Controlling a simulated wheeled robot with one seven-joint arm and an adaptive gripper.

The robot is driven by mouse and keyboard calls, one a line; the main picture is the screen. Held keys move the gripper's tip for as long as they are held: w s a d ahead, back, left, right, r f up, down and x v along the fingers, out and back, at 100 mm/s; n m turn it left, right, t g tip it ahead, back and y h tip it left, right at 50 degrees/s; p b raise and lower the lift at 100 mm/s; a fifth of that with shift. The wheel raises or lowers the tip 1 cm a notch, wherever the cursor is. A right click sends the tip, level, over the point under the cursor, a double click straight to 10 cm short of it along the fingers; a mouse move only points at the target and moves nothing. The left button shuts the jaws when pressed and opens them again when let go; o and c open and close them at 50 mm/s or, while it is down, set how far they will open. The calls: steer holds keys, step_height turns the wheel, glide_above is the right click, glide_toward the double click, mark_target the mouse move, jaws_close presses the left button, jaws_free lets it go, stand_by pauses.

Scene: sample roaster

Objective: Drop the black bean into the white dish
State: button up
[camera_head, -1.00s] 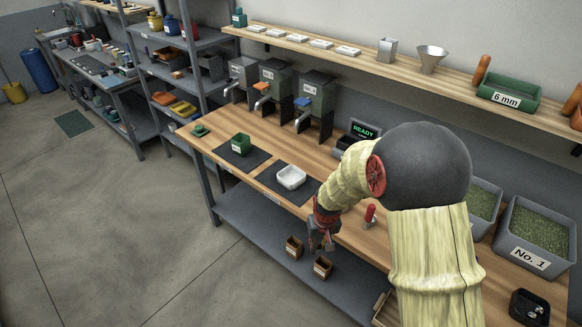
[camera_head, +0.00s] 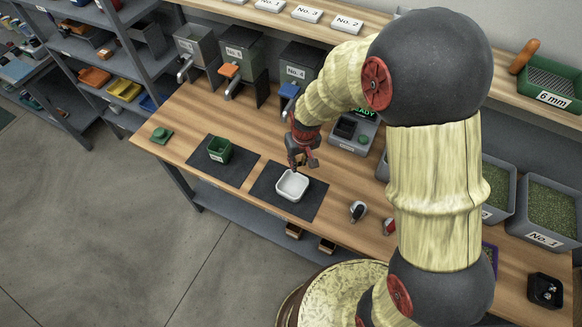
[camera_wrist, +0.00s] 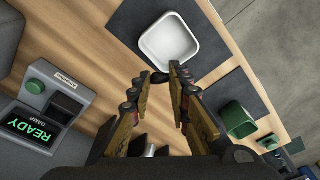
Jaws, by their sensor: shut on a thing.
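The white dish (camera_head: 292,186) is a square, round-cornered bowl on the right dark mat (camera_head: 312,203). It looks empty in the wrist view (camera_wrist: 170,42). My gripper (camera_head: 301,165) points down at the dish's back edge in the head view. In the wrist view my fingertips (camera_wrist: 161,78) are close together, with the black bean (camera_wrist: 160,77) between them, just short of the dish's near rim. The bean is small and partly covered by the fingers, and I cannot make it out in the head view.
A green cup (camera_head: 220,150) stands on the left mat. A grey device reading READY (camera_wrist: 42,122) stands beside my gripper. Hoppers (camera_head: 238,60) line the bench's back. Bean bins (camera_head: 548,215) stand at the right. Bench around the mats is mostly clear.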

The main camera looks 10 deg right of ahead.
steer(key=shift+w+a+r, duration=0.15)
steer(key=shift+r, duration=0.1)
steer(key=shift+f, duration=0.2)
step_height(320, 180, down, 6)
steer(key=b, duration=0.4)
steer(key=shift+r, duration=0.15)
steer(key=o, duration=0.7)
steer(key=shift+o, duration=0.2)
steer(key=shift+r, duration=0.15)
step_height(320, 180, up, 12)
steer(key=s, duration=0.1)
steer(key=shift+s+d, duration=0.2)
steer(key=shift+s, duration=0.2)
